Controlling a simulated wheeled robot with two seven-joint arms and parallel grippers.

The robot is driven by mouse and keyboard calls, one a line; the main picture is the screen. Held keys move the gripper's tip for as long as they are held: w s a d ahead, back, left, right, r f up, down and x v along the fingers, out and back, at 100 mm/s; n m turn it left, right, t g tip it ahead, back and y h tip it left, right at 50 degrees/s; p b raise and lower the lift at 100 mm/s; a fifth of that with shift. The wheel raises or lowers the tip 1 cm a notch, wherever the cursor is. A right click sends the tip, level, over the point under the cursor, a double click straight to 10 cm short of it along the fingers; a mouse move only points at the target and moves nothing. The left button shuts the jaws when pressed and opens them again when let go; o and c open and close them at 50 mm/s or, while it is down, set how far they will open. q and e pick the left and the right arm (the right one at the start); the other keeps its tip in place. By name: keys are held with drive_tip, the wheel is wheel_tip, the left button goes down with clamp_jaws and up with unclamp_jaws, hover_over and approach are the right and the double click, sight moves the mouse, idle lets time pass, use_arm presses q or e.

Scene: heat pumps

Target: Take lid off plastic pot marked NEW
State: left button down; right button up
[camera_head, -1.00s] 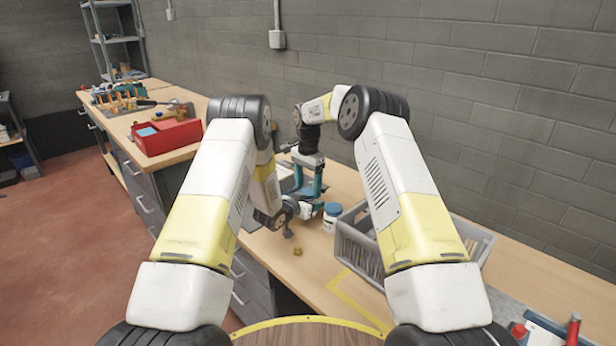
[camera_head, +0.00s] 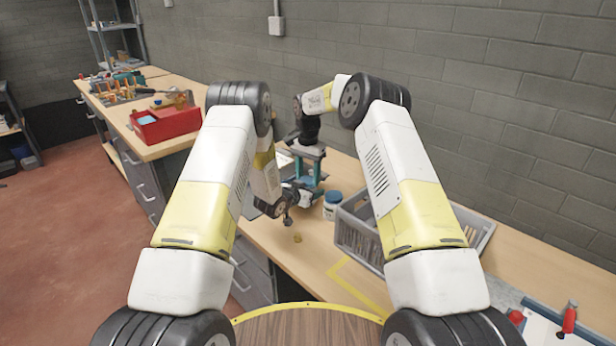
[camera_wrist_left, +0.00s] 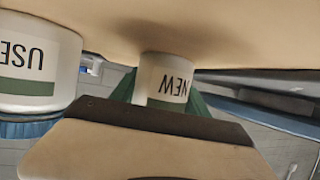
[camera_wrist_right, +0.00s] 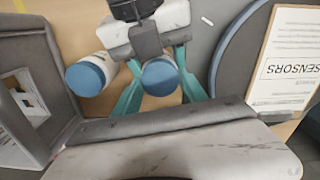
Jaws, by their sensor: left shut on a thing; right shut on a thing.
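The NEW pot (camera_wrist_left: 168,78) is a white plastic pot with a green band; its label shows upside down in the left wrist view. My left gripper (camera_wrist_left: 165,100) is shut on its body from the side, one green finger on each side. Its blue lid (camera_wrist_right: 161,77) shows in the right wrist view, between the teal fingers of my right gripper (camera_wrist_right: 158,86), which is shut on it from above. I cannot tell whether the lid is apart from the pot. In the head view, arms and grippers hide this pot.
The USED pot (camera_wrist_left: 38,62) stands close beside, with its own blue lid (camera_wrist_right: 87,78). A grey crate (camera_head: 357,236) is right of the pots. A SENSORS sheet (camera_wrist_right: 284,62) lies at the other side.

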drive_tip(key=n, duration=0.8)
drive_tip(key=o, duration=1.6)
drive_tip(key=shift+c, duration=0.2)
drive_tip(key=shift+r, duration=2.4)
drive_tip(key=shift+c, duration=0.4)
wheel_tip(320, 180, up, 3)
drive_tip(key=m, duration=0.5)
drive_tip(key=shift+m, duration=0.4)
drive_tip(key=shift+f, duration=3.9)
